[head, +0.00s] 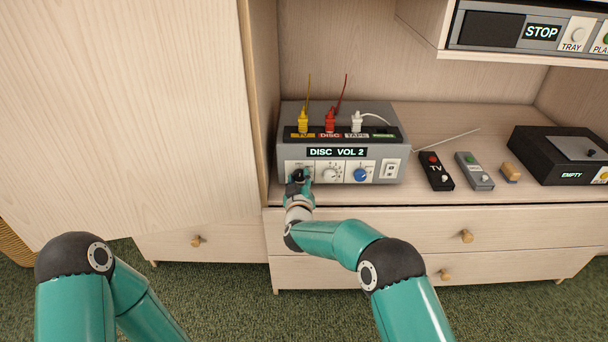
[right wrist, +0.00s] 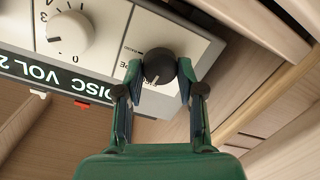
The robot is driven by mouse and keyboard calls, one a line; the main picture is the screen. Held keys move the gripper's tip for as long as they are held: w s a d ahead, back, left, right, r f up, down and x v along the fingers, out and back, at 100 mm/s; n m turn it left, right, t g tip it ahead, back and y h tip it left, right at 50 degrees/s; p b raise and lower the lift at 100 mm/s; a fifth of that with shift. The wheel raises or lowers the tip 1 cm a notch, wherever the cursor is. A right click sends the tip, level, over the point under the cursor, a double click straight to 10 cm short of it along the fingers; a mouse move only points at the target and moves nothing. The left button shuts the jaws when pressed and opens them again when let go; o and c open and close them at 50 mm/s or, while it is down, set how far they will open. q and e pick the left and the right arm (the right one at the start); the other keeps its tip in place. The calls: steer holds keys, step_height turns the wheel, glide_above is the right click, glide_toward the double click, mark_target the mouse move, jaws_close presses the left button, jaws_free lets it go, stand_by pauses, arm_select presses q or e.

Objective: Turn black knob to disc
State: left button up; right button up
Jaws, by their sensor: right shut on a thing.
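The grey amplifier box (head: 340,117) stands on the cabinet top, and its display (head: 337,152) reads "DISC VOL 2". The black knob (right wrist: 160,66) is at the left end of its front panel in the head view. My right gripper (head: 299,178) is shut on the black knob; the right wrist view shows its two fingers (right wrist: 158,84) on either side of it. The gripper hides much of the knob and its labels in the head view. My left arm is at the lower left, and its gripper is out of view.
A white dial (head: 330,173) and a blue knob (head: 361,175) sit right of the black knob. Yellow, red and white plugs stand on top. Two remotes (head: 436,171) and a black player (head: 570,155) reading "EMPTY" lie to the right. A tall wooden panel (head: 130,110) stands at left.

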steer(key=shift+d+f+n+p, duration=0.1)
steer(key=shift+f+n+p, duration=0.2)
steer(key=shift+f+n, duration=0.2)
steer(key=shift+f, duration=0.1)
steer(key=o, duration=1)
steer(key=shift+o, duration=0.7)
steer(key=shift+r, duration=0.25)
steer(key=shift+r, duration=0.1)
steer(key=s+r, duration=0.1)
steer(key=s, duration=1.1)
